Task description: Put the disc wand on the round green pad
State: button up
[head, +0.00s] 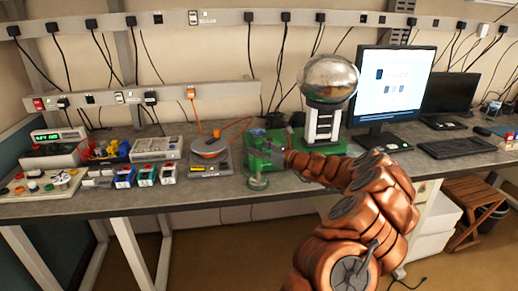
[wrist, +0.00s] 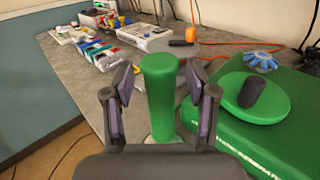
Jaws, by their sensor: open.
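The disc wand's upright green cylindrical handle (wrist: 160,95) stands between the two jaws of my gripper (wrist: 160,82) in the wrist view. The jaws are open, one on each side of the handle, with a gap visible. Its lower end is partly hidden by my gripper. The round green pad (wrist: 232,108) lies to the right of my gripper in the wrist view, on a green base. A short dark cylinder (wrist: 250,92) is on the pad.
A silver-domed generator (head: 328,78) stands on a green base behind my arm. A monitor (head: 392,85) is at right. The table's front edge is close.

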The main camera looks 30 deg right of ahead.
jog(key=b+v, duration=0.2)
jog(key=v, duration=1)
